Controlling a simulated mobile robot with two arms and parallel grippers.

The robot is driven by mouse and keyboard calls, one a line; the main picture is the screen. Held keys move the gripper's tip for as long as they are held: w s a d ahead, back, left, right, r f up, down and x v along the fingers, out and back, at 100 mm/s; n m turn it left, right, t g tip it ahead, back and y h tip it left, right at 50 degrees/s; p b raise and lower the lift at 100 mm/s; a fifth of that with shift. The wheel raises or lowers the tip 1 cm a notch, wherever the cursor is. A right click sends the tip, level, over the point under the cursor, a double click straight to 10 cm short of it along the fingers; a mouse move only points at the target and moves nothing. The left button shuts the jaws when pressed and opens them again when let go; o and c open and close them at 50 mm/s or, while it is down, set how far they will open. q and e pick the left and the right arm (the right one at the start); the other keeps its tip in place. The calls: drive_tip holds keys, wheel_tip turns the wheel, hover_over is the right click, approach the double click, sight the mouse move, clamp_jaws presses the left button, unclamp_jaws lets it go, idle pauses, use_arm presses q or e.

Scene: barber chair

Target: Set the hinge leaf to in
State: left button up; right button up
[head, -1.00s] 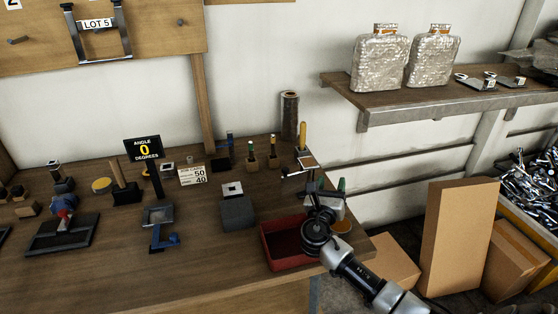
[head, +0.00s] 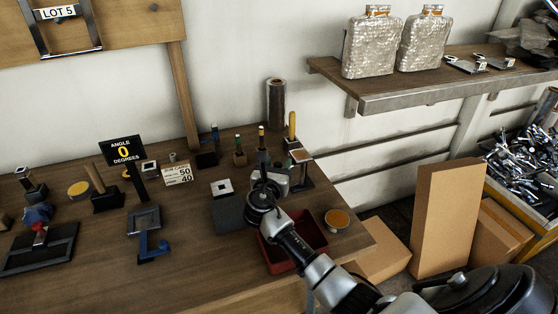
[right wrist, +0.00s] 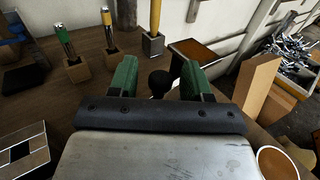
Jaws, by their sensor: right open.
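A small stand with a brown plate (head: 300,155) on top is at the right back of the bench; this is likely the hinge leaf, though I cannot be sure. In the right wrist view the dark-edged brown plate (right wrist: 200,52) lies just beyond my fingers. A black ball knob (right wrist: 160,83) shows between the two green fingertips, and the fingers are apart around it. I cannot tell whether they touch it. My right gripper (head: 271,174) is open, left of the stand in the head view and partly hidden by its own wrist. My left gripper is out of view.
A red tray (head: 312,232) and an orange-topped round tin (head: 337,220) are near the bench's right edge. Upright tools in wooden blocks (head: 240,157) stand behind.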

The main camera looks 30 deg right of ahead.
drive_tip(key=shift+x, duration=1.1)
clamp_jaws()
